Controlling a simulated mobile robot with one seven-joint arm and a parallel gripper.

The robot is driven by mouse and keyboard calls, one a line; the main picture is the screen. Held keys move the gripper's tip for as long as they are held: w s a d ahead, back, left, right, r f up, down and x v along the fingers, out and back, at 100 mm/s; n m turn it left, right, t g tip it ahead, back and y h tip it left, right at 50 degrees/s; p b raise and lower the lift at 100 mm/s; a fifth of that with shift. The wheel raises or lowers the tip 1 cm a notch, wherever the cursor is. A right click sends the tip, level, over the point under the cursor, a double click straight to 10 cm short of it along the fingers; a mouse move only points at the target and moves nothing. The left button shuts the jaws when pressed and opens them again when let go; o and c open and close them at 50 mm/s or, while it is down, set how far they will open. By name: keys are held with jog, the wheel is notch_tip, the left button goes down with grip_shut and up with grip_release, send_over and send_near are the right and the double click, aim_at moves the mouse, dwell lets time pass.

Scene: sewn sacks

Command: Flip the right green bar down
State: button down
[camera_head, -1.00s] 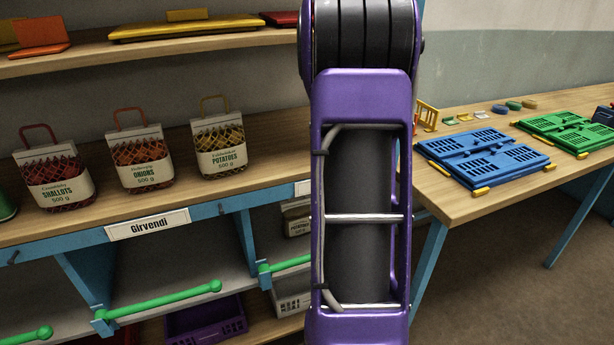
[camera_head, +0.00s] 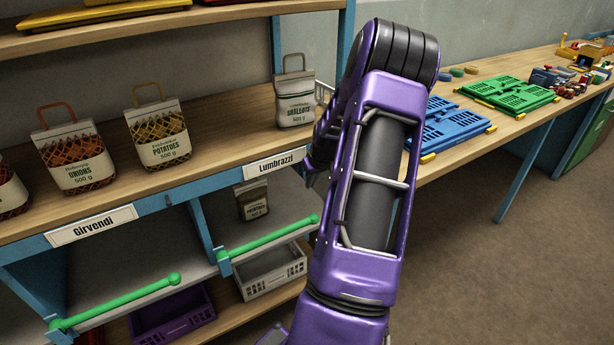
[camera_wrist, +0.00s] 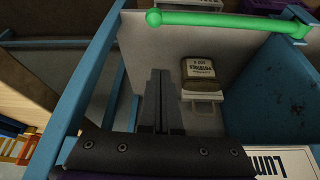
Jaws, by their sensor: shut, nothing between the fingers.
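The right green bar (camera_head: 270,240) runs across the front of the lower compartment under the Lumbrazzi label (camera_head: 275,165). It is raised above that compartment's floor. My gripper (camera_wrist: 160,72) is shut and empty in the wrist view. It appears below the bar in that picture and apart from it. My arm hides the gripper in the head view. The left green bar (camera_head: 115,302) spans the neighbouring compartment.
A potato sack (camera_head: 253,200) stands in the compartment behind the right bar; it also shows in the wrist view (camera_wrist: 199,72). Blue shelf dividers (camera_wrist: 90,85) flank my gripper. A white crate (camera_head: 270,272) and a purple crate (camera_head: 172,318) sit below. Sacks line the shelf above.

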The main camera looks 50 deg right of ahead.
jog(key=d+f+y+b, duration=0.2)
jog(key=f+b, duration=0.1)
jog(key=f, duration=0.4)
jog(key=s+d+f+m+t+y+b, duration=0.1)
jog(key=d+f+y+b, duration=0.1)
jog(key=f, duration=0.6)
jog(key=shift+s+f+b, duration=0.3)
jog(key=shift+b, duration=0.55)
jog(key=p+v, duration=0.2)
jog(key=v, duration=1.7)
jog(key=shift+d, duration=0.35)
jog(key=shift+w+f, duration=0.1)
jog(key=shift+w, duration=0.05)
